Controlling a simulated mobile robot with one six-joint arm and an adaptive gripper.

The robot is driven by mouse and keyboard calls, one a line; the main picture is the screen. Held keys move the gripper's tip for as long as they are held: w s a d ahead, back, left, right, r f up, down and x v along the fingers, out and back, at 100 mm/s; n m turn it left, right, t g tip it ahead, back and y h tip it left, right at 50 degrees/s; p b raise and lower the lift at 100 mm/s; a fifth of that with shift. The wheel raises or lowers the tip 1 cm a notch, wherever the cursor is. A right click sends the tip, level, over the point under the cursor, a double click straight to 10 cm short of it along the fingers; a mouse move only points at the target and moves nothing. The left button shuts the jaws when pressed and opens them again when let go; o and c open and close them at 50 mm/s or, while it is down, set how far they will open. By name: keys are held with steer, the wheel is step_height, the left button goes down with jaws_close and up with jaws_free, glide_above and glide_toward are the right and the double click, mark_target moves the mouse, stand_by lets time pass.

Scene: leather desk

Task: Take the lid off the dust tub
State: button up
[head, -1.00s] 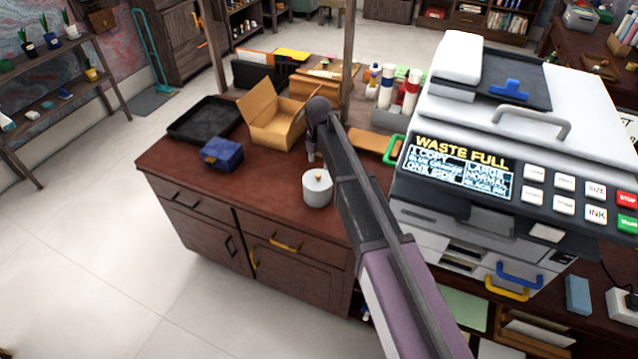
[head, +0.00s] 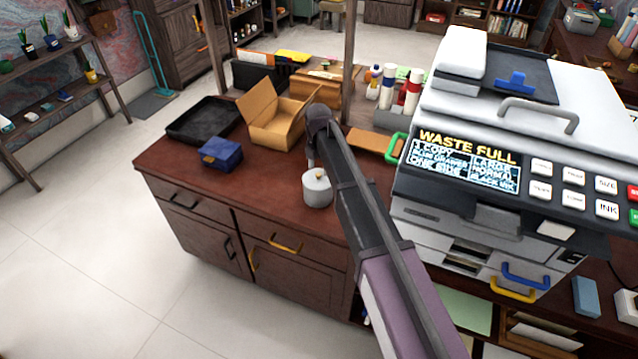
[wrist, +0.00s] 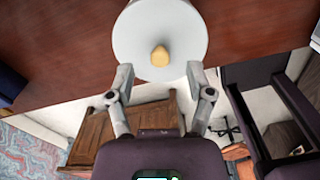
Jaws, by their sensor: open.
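The dust tub (head: 317,193) is a small light-grey round tub standing on the dark red desk top near its front edge. Its pale lid (head: 317,177) is on it, with a small tan knob on top. In the wrist view the round lid (wrist: 160,22) fills the top middle, and its knob (wrist: 159,56) points toward me. My gripper (wrist: 160,76) is open, its two fingers apart near the lid's near rim, one on each side of the knob, with nothing between them. In the head view my gripper (head: 312,160) is just above the tub, mostly hidden by my arm.
A blue box (head: 222,154), an open cardboard box (head: 273,115) and a black tray (head: 203,119) stand left of and behind the tub. A large printer (head: 500,150) stands to the right. The desk top (head: 260,195) left of the tub is clear.

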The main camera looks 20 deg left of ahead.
mark_target(318, 177)
steer(key=shift+f+b, duration=0.9)
steer(key=shift+f, duration=0.3)
steer(key=shift+c, duration=0.2)
jaws_close()
